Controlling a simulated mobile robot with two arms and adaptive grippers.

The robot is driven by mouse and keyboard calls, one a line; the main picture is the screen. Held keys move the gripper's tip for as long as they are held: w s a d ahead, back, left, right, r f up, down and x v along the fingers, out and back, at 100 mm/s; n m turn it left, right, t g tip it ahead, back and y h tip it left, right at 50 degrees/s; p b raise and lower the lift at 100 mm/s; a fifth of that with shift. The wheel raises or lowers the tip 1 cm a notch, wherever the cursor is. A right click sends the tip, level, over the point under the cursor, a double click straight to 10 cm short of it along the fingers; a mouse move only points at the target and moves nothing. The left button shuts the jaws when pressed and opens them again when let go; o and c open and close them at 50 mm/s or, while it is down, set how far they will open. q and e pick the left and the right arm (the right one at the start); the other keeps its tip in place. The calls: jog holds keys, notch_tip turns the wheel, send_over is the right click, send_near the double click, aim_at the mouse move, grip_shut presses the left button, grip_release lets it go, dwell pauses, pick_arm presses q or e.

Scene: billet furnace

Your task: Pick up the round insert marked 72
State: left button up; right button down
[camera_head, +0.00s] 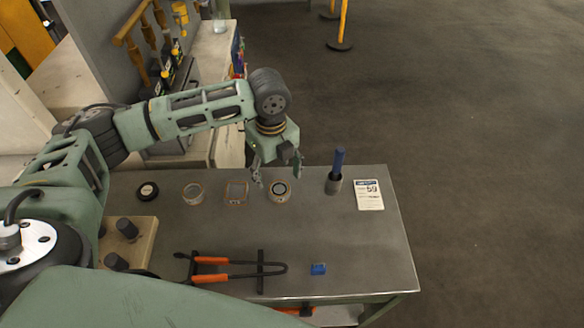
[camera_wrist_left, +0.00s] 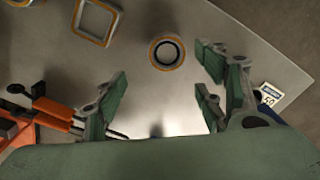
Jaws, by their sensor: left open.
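Two round inserts lie on the grey metal table, one at the middle (camera_head: 280,190) and one further left (camera_head: 193,193). A square insert (camera_head: 236,193) lies between them. No number can be read on any of them. My left gripper (camera_head: 277,174) is open and empty, pointing down just above and behind the middle round insert. My right gripper is out of view.
The table's right front is clear.

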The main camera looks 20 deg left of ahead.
aim_at(278, 190)
pick_arm(q)
jog(key=shift+w+f, duration=0.25)
jog(key=shift+f, duration=0.8)
jog(key=shift+f+p, duration=0.35)
notch_tip(278, 190, down, 4)
jog(key=shift+r+p, duration=0.1)
jog(key=shift+p, duration=0.45)
jog(key=shift+w+f, duration=0.1)
jog(key=shift+f, duration=0.4)
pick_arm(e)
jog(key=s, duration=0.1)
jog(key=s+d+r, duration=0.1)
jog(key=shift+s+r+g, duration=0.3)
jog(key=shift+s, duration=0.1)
pick_arm(q)
jog(key=c, duration=1.5)
grip_shut()
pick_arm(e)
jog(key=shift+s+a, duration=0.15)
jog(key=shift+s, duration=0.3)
